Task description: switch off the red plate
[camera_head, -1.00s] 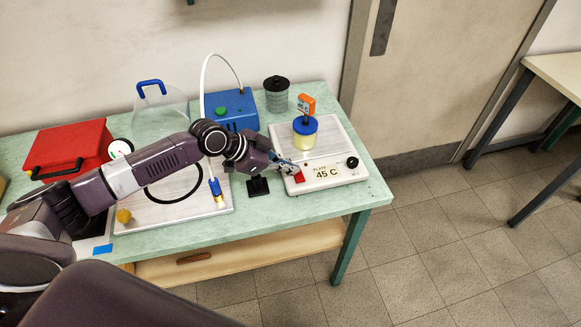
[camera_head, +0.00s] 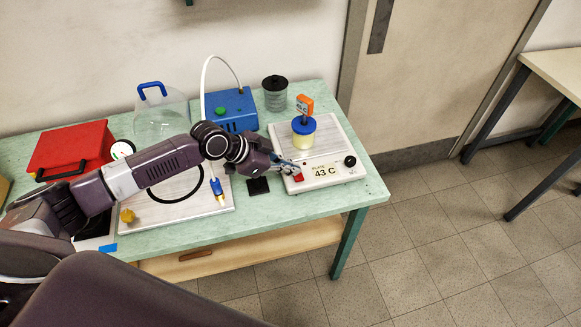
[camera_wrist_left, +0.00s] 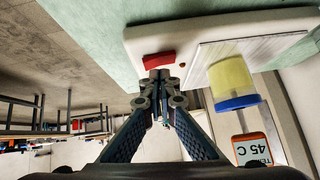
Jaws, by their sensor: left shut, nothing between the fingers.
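The plate is a white hot plate (camera_head: 345,176) at the right end of the bench, with a red switch (camera_head: 298,177) at its front left corner and a black knob (camera_head: 350,161). Its front reads "PLATE 43 C". A cup of pale yellow material with a blue lid (camera_head: 304,126) stands on it, with an orange thermometer above. My left gripper (camera_head: 291,167) is shut and empty, its tips at the red switch. In the left wrist view the fingertips (camera_wrist_left: 160,78) are just beside the red switch (camera_wrist_left: 158,60); contact is unclear. My right gripper is not in view.
A blue pump box (camera_head: 230,108) with a white hose and a dark grey jar (camera_head: 275,94) stand behind. A red case (camera_head: 70,148) is at the left. A white board (camera_head: 180,213) with a black ring lies under my left arm.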

